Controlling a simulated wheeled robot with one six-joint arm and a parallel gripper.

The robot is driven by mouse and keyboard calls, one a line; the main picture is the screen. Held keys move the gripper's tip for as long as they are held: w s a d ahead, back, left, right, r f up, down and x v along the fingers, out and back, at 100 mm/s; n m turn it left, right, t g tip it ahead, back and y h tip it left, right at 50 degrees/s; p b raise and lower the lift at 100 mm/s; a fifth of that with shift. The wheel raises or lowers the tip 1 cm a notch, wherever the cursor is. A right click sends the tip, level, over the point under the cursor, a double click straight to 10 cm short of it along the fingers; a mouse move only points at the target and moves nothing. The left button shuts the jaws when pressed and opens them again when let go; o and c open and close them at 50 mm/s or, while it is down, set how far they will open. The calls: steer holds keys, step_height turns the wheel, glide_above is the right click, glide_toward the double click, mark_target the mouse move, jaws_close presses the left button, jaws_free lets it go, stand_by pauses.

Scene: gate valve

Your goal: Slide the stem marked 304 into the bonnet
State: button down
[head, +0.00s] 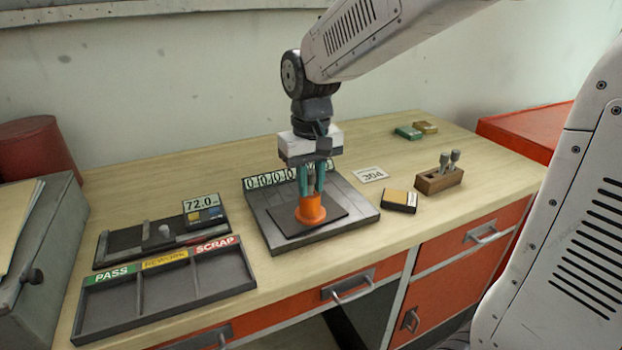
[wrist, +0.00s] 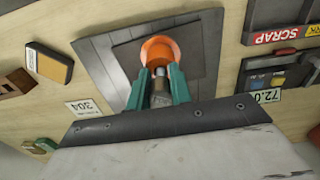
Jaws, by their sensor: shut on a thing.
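The orange bonnet (head: 311,213) stands upright on the dark pad of a grey plate (head: 262,222). My gripper (head: 312,190) points down directly above it, its two green fingers shut on a grey metal stem (head: 311,180). In the wrist view the stem (wrist: 160,92) lies between the fingers (wrist: 158,85), its narrow end at the opening of the bonnet (wrist: 160,48). I cannot tell how far the tip is inside. No marking on the stem is legible. A white card marked 304 (head: 371,175) lies right of the plate.
A wooden block (head: 428,184) at the right holds two more grey stems. A black and yellow box (head: 399,201) lies before it. A PASS, REWORK, SCRAP tray (head: 150,310) and a gauge fixture (head: 130,247) reading 72.0 are at left. A digit counter (head: 262,183) stands behind the plate.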

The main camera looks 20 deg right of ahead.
stand_by(0.4)
steer(key=c, duration=1.2)
jaws_free()
steer(key=shift+o, duration=0.2)
step_height(320, 180, up, 8)
steer(key=shift+f, duration=0.1)
steer(key=s+d+f, duration=0.1)
steer(key=s+f, duration=0.1)
steer(key=s, duration=0.8)
steer(key=s+d+f+t, duration=0.1)
steer(key=s+d+f, duration=0.1)
steer(key=s, duration=0.9)
steer(key=shift+s+f, duration=0.3)
steer(key=shift+f, duration=0.2)
